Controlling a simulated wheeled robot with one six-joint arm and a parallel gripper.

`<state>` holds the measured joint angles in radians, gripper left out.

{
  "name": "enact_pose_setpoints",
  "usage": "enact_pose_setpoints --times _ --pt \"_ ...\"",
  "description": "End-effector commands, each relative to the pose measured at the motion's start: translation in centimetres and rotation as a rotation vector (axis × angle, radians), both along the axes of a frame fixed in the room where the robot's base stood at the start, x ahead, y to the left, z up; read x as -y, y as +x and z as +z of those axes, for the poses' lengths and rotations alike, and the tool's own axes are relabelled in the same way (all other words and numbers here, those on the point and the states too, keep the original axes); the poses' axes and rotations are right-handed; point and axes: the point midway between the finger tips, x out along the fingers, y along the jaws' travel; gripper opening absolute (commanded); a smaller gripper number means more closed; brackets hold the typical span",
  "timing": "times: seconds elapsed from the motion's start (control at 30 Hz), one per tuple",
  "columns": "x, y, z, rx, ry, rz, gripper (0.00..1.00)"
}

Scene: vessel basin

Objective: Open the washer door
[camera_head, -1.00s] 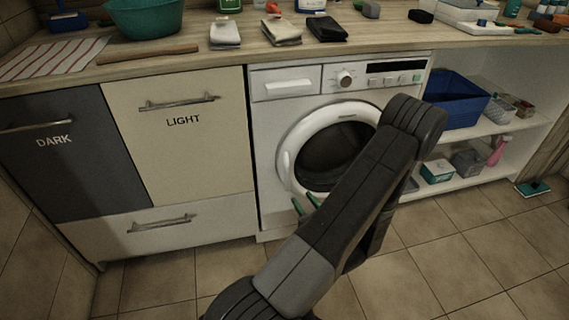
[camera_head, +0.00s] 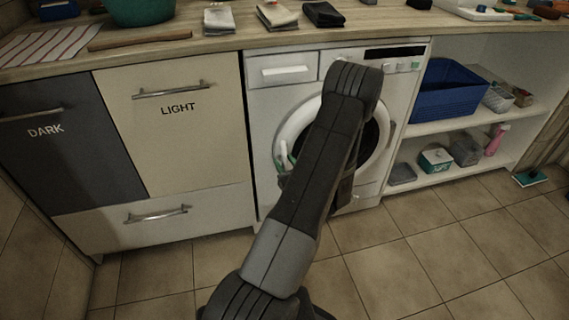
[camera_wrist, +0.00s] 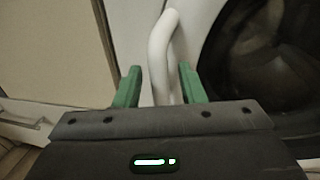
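The white washer (camera_head: 285,110) stands under the counter. Its round door, with a white ring (camera_head: 297,122) and dark glass (camera_head: 371,140), looks shut; my arm covers much of it in the head view. In the wrist view the white door handle (camera_wrist: 160,60) runs down between the two green fingers of my gripper (camera_wrist: 160,86). The fingers are apart, with a visible gap at the left finger, and the handle lies between them. The dark door glass (camera_wrist: 255,65) is on the right. In the head view my gripper (camera_head: 284,160) is at the door's left edge, mostly hidden.
Left of the washer are the LIGHT cabinet front (camera_head: 180,140) and the DARK front (camera_head: 45,150). An open shelf with a blue bin (camera_head: 448,95) is on the right. The tiled floor (camera_head: 400,250) in front is clear.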

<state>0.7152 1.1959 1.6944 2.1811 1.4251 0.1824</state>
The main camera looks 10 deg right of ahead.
Motion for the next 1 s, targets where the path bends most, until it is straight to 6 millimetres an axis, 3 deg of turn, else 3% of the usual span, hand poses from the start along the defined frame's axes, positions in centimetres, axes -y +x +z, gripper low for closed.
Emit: enact_pose_setpoints --times 0.37,0.57,0.83,1.0 --pt "-0.2 0.6 0.0 -0.001 0.001 0.000 0.36" --pt "-0.2 0.6 0.0 0.000 0.001 0.000 0.00" --pt "-0.1 0.4 0.0 0.000 0.001 0.004 0.00" --pt "0.2 -0.9 0.0 -0.001 0.001 0.034 0.00"
